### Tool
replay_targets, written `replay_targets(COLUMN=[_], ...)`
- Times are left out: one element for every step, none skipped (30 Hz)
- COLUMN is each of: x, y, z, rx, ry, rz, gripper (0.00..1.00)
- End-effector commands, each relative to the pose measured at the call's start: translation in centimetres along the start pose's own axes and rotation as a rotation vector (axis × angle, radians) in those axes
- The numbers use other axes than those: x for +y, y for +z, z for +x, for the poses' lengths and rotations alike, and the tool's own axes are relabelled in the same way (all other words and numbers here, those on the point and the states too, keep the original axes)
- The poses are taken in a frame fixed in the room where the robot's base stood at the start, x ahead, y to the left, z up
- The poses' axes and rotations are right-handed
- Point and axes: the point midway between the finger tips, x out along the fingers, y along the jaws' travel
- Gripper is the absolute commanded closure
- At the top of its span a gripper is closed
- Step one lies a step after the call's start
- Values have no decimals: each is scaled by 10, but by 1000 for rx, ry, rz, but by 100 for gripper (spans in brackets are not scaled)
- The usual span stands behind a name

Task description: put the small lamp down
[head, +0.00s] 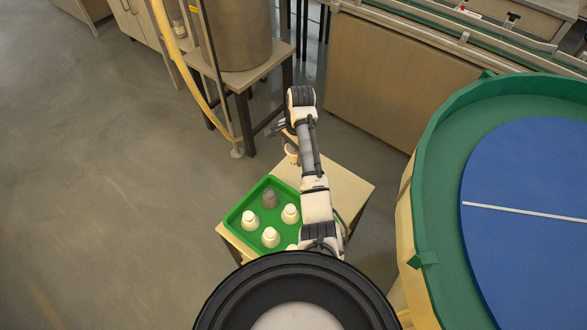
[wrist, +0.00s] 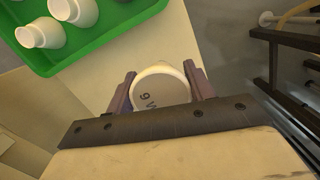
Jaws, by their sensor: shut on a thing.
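My gripper (wrist: 163,88) is shut on the small lamp (wrist: 162,92), a white rounded piece with dark print on it, seen close up in the wrist view. In the head view the lamp (head: 291,150) shows only in part beside my arm, near the far corner of the small wooden table (head: 345,187). In the wrist view it is over the bare tabletop, apart from the green tray (head: 237,213). I cannot tell whether its base touches the table.
A stool (head: 262,75) with a metal drum (head: 238,35) stands behind the table. A large green-rimmed round table (head: 440,190) with a blue top is at the right. Open floor (head: 110,180) lies to the left.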

Motion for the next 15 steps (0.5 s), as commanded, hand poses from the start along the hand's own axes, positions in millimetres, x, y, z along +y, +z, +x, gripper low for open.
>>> replay_targets(x=[1,0,0,0,0,0,0,1,1,1,1,0,0,0,0], y=[-1,-2,-2,-3,-3,-3,-4,-4,-4,-5,-6,-7,-7,-7,-8], z=[6,8,12,13,15,18,21,25,32,36,41,47,51,54,57], rx=[0,1,1,1,1,1,1,0,1,0,0,1,0,1,2], ry=[1,0,0,-1,-1,-1,-1,1,1,1,1,0,1,0,-1], rz=[1,1,2,1,2,2,2,2,2,2,2,2,2,1,1], gripper=[70,70,70,70,70,70,70,70,70,70,70,70,70,70,70])
